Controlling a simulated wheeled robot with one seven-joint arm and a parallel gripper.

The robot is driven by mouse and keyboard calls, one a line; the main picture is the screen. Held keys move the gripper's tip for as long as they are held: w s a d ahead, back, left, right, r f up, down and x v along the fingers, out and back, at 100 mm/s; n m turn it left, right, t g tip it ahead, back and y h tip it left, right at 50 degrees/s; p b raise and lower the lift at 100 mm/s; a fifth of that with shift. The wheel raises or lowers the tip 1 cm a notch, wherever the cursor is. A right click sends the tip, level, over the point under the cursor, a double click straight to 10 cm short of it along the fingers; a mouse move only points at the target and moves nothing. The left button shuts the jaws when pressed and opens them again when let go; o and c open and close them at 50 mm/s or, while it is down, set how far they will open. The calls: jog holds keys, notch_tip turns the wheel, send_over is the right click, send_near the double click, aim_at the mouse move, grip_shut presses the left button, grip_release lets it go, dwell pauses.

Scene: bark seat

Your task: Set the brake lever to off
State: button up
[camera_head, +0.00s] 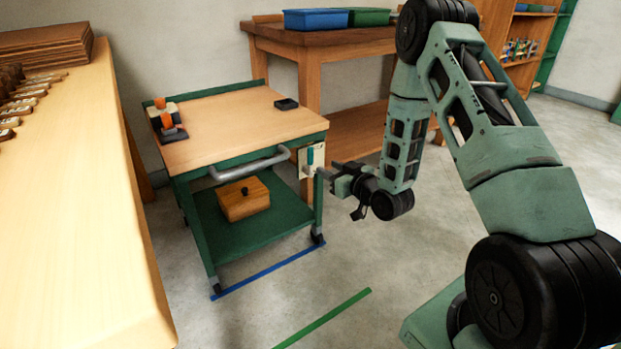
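A green cart (258,148) with a pale wooden top stands left of my arm. A cream plate (303,170) is fixed at its front right corner. A small teal lever (310,157) stands about upright on this plate; I take it to be the brake lever. Any on or off marking is too small to read. My gripper (323,173) points left at the plate, its fingertips close to the lever's lower part. I cannot tell whether they touch it, or whether the fingers are open or shut.
A grey handle bar (249,164) crosses the cart's front, left of the plate. A wooden box (243,200) sits on the lower shelf. A wooden bench (60,215) stands at left, a table (330,36) behind. Floor is clear in front, with blue and green tape lines.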

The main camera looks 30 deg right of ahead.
jog(key=t+b, duration=0.1)
jog(key=b, duration=0.1)
send_near(312, 156)
jog(key=shift+m+h, duration=0.4)
jog(key=w+b, duration=0.1)
jog(key=w, duration=0.2)
jog(key=w+b, duration=0.2)
jog(key=w, duration=0.2)
jog(key=w+b, duration=0.1)
jog(key=w, duration=0.3)
jog(key=shift+a+f+b, duration=0.15)
jog(key=shift+a+b, duration=0.2)
grip_shut()
